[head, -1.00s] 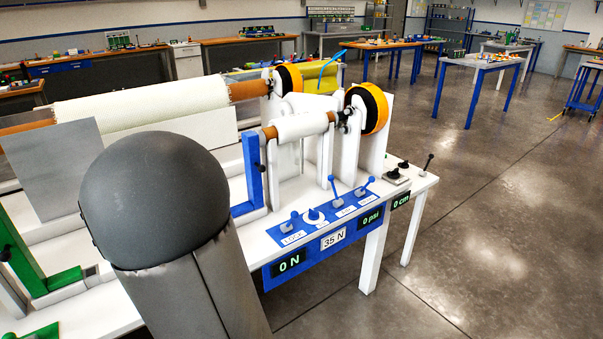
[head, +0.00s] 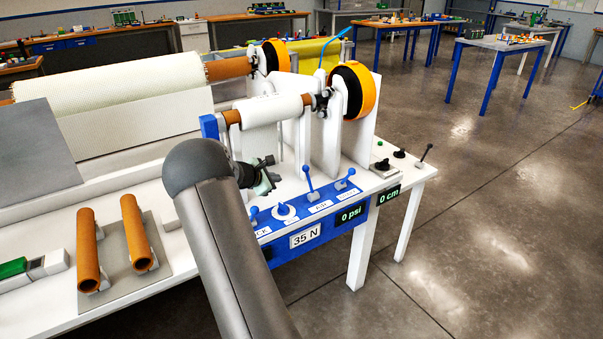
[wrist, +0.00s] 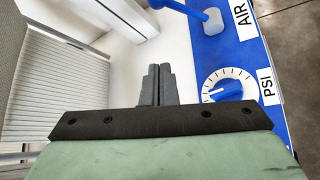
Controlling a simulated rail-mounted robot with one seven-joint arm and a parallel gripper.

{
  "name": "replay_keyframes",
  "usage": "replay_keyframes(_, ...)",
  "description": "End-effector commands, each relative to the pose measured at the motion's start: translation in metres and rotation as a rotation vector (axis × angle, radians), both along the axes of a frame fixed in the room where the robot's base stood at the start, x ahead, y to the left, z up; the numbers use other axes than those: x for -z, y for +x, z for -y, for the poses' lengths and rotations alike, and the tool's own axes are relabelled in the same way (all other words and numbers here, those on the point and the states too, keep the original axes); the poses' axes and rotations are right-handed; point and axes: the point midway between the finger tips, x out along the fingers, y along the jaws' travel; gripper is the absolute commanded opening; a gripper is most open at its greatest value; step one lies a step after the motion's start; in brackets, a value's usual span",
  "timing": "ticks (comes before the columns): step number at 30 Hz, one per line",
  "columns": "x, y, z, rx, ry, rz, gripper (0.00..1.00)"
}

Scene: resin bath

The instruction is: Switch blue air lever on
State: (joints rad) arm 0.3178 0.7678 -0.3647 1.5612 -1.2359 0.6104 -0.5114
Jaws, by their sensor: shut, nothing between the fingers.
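The blue air lever (head: 310,184) stands nearly upright on the blue control panel, by the AIR label, in the head view. In the wrist view the lever (wrist: 188,10) shows at the top edge, its rod running left from its pale blue base; its knob is at or beyond the frame edge. My gripper (wrist: 157,85) is shut and empty, with its two dark fingers together. It is over the white bench beside the panel, apart from the lever. In the head view my gripper (head: 268,172) is left of the lever, partly hidden by my arm.
A PSI dial (wrist: 228,90) is on the panel nearest my gripper. Another blue lever (head: 347,178) stands right of the air lever. The pressure display (head: 352,216) reads 0 psi. A roller (head: 270,109) and white uprights stand behind. Two brown tubes (head: 138,232) lie at left.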

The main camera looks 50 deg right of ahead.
Motion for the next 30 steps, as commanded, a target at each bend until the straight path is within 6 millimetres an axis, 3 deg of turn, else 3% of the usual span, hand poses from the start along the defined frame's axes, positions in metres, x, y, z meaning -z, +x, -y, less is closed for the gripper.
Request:
replay_keyframes(8, 0.006, 0.000, 0.009, 0.002, 0.001, 0.000, 0.00)
replay_keyframes(22, 0.055, 0.001, 0.088, 0.004, 0.002, 0.001, 0.00)
replay_keyframes(24, 0.037, -0.006, 0.088, 0.003, 0.000, 0.004, 0.00)
replay_keyframes(30, 0.022, -0.017, 0.089, 0.001, 0.001, 0.003, 0.00)
